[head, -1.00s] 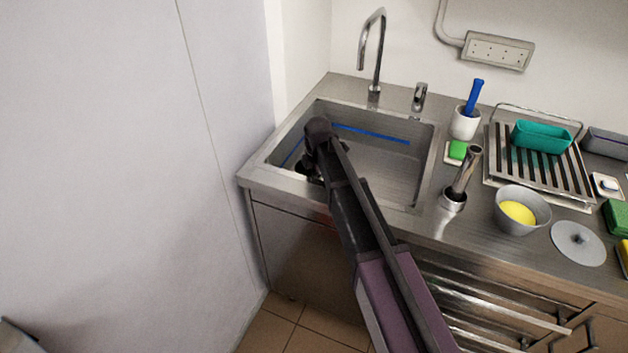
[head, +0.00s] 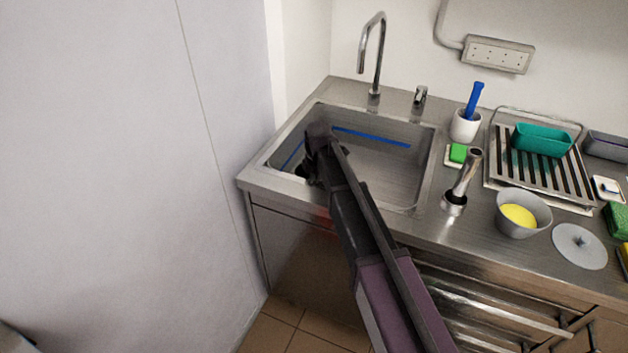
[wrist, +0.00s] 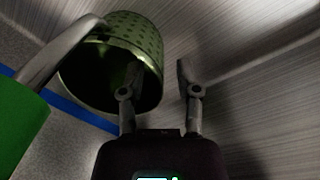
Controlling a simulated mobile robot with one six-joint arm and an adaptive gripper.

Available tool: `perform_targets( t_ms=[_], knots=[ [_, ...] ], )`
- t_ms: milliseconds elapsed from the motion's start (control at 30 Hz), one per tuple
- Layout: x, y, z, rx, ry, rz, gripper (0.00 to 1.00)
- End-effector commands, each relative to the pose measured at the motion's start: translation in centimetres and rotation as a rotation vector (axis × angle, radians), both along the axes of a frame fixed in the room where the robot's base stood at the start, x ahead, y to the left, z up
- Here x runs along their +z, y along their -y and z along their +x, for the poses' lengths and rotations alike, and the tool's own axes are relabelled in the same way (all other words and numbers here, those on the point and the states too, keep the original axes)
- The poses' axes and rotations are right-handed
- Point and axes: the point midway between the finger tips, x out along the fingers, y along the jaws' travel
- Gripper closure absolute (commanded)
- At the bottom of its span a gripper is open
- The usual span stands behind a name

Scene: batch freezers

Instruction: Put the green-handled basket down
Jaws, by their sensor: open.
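The basket (wrist: 125,35) is a perforated metal cup in the wrist view, with a grey arm leading to a thick green handle (wrist: 20,125) at the left edge. It appears to be inside the sink (head: 385,175); the wrist view does not show clearly what it rests on. In the head view my gripper (head: 309,170) is low in the left part of the sink, and the basket is hidden there.
A blue stripe (head: 372,137) runs along the sink wall. A tap (head: 376,55) stands behind. Right of the sink are a metal cylinder (head: 464,180), a bowl with yellow contents (head: 522,212), a white cup (head: 464,124) and a drying rack (head: 500,170). A pale wall panel (head: 130,180) is close left.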

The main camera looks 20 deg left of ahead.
Motion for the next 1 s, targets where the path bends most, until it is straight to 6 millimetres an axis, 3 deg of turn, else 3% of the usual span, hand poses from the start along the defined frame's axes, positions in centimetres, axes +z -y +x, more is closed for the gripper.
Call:
perform_targets(
  t_ms=[367,1000],
  knots=[
    [1.3,0.1,0.0,0.000,0.000,0.000,0.57],
    [6.5,0.4,-0.3,-0.001,0.000,0.000,0.57]
  ],
)
